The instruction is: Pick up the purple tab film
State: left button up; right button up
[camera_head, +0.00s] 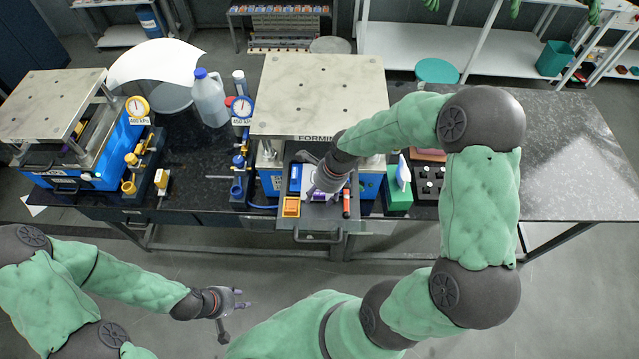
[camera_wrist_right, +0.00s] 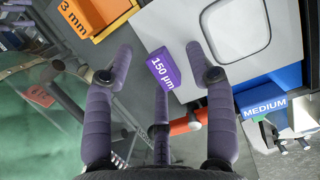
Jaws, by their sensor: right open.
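The purple tab film (camera_wrist_right: 163,68), a small purple block marked "150 µm", lies at the edge of a light grey tray surface in the right wrist view. My right gripper (camera_wrist_right: 159,50) is open, with its dark fingers on both sides of the film and a third finger below it. I see no finger closed on the film. In the head view my right gripper (camera_head: 325,188) is over the small tray under the middle press, and it mostly hides the film. My left gripper (camera_head: 235,308) hangs low in front of the bench, with its fingers apart and empty.
An orange "3 mm" block (camera_wrist_right: 90,18), a red-orange cylinder (camera_wrist_right: 188,121) and a blue "MEDIUM" block (camera_wrist_right: 268,95) lie near the film. The middle press (camera_head: 318,90) stands behind my right gripper. A green holder (camera_head: 398,190) is to the right. The bench's right end is clear.

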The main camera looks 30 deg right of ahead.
jog(key=shift+s, duration=0.15)
jog(key=shift+c, duration=0.9)
jog(key=c, duration=0.9)
jog(key=shift+o, duration=0.2)
jog(key=shift+r, duration=0.15)
